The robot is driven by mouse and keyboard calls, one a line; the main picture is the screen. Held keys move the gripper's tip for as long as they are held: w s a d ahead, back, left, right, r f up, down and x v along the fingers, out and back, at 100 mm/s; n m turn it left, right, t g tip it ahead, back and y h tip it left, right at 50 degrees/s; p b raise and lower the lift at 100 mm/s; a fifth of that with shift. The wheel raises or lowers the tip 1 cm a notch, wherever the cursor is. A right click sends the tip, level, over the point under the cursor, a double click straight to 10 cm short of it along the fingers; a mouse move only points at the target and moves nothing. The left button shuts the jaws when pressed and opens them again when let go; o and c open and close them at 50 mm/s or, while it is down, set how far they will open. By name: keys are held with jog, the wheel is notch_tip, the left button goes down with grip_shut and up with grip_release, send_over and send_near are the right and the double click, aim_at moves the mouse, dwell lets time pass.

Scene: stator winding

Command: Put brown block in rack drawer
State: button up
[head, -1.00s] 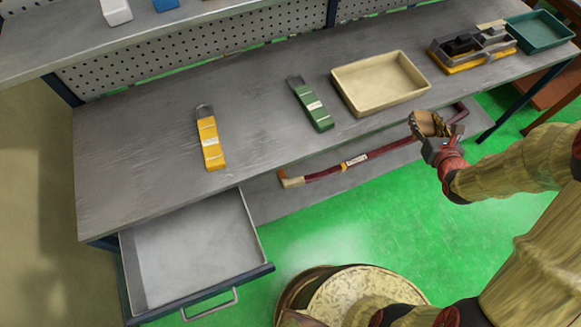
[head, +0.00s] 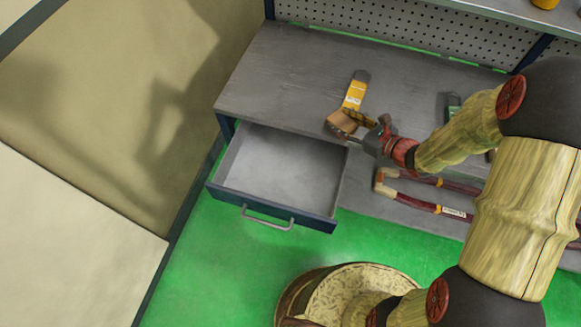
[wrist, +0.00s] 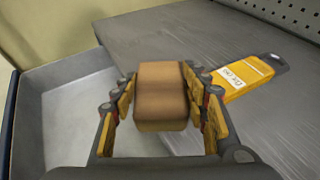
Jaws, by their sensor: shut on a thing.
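The brown block (wrist: 161,92) is held between the two fingers of my gripper (wrist: 163,108), which is shut on it. In the head view the brown block (head: 341,122) shows at the tip of my gripper (head: 350,125), above the bench near the drawer's right rear corner. The rack drawer (head: 270,215) is pulled open at the left end of the bench and looks empty. In the wrist view the drawer (wrist: 62,115) lies to the left of and below the block.
A yellow tagged tool (head: 355,93) lies on the grey bench (head: 290,70) just behind my gripper. A green tool (head: 453,104) lies further right. A long dark red bar (head: 425,204) sits on the lower shelf. A wall stands to the left.

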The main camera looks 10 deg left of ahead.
jog(key=s+a+f+n+g+y+b, duration=0.1)
jog(key=s+a+f+n+g, duration=0.15)
jog(key=s+a, duration=0.2)
jog(key=s+a+f+n+g+y, duration=0.2)
jog(key=s+a+n+g, duration=0.2)
jog(key=s, duration=0.1)
jog(key=b, duration=0.5)
send_over(272, 161)
jog(key=d, duration=0.1)
jog(key=shift+m+g+h, duration=0.25)
jog(key=shift+h, duration=0.05)
jog(key=f, duration=0.8)
jog(key=shift+s+d+f, duration=0.15)
jog(key=shift+s+f, duration=0.05)
jog(key=shift+f, duration=0.1)
jog(key=shift+w+a+f+b, duration=0.15)
jog(key=shift+a+f+b, duration=0.2)
jog(key=shift+a+f, duration=0.2)
jog(key=shift+a+f+b, duration=0.1)
jog(key=shift+f+b, duration=0.85)
jog(key=shift+f, duration=0.7)
jog(key=shift+f, duration=0.1)
jog(key=shift+f, duration=0.1)
jog(key=o, duration=1.3)
